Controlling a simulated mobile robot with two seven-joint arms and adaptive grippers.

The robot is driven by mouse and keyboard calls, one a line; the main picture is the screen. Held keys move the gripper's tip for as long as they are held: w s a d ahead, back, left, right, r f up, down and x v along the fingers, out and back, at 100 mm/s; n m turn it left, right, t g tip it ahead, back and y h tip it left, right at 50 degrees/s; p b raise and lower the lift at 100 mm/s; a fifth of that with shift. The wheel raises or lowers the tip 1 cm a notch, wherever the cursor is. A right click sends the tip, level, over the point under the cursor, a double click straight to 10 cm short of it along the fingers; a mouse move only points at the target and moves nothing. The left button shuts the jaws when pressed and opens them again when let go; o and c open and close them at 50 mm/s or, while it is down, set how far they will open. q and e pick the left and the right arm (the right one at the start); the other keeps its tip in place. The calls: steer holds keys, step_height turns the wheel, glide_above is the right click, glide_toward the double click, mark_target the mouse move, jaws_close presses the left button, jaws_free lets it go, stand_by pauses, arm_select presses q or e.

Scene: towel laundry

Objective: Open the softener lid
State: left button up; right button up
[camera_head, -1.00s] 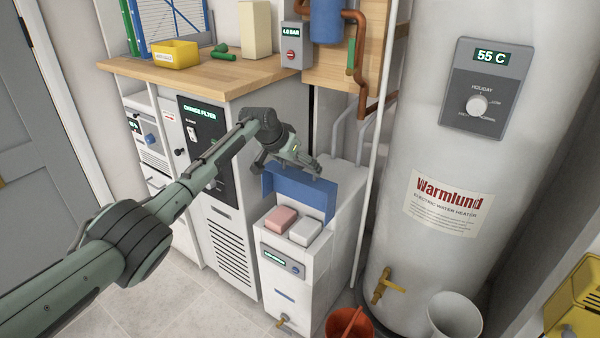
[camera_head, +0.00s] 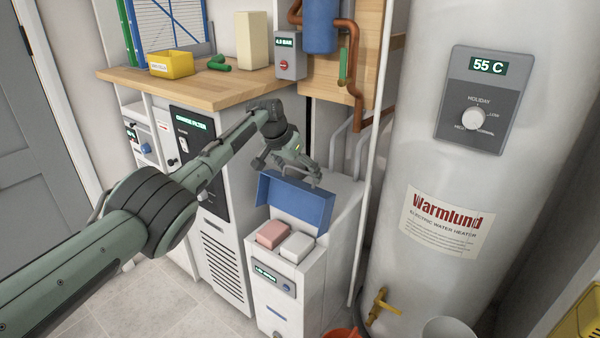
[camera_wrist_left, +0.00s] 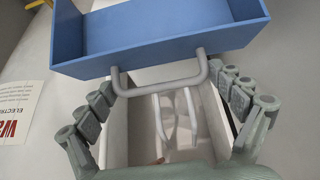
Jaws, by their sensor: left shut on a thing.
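The softener (camera_head: 318,285) is a white cabinet with a small green display on its front. Its blue lid (camera_head: 300,203) stands raised at the back of the top, and the opening in front of it is uncovered. In the left wrist view the blue lid (camera_wrist_left: 160,32) has a grey bar handle (camera_wrist_left: 160,86) on its edge. My right gripper is not in view.
A pink block (camera_head: 272,234) and a white block (camera_head: 297,246) sit in the softener's opening. The water heater (camera_head: 430,170) stands close on the right. A wooden counter (camera_head: 215,88) with a yellow bin (camera_head: 170,65) is behind my arm. Pipes run behind the softener.

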arm_select(q)
steer(key=shift+w+r, duration=0.15)
steer(key=o, duration=1.3)
steer(key=shift+c, duration=0.2)
steer(key=shift+o, duration=0.5)
steer(key=v, duration=1.2)
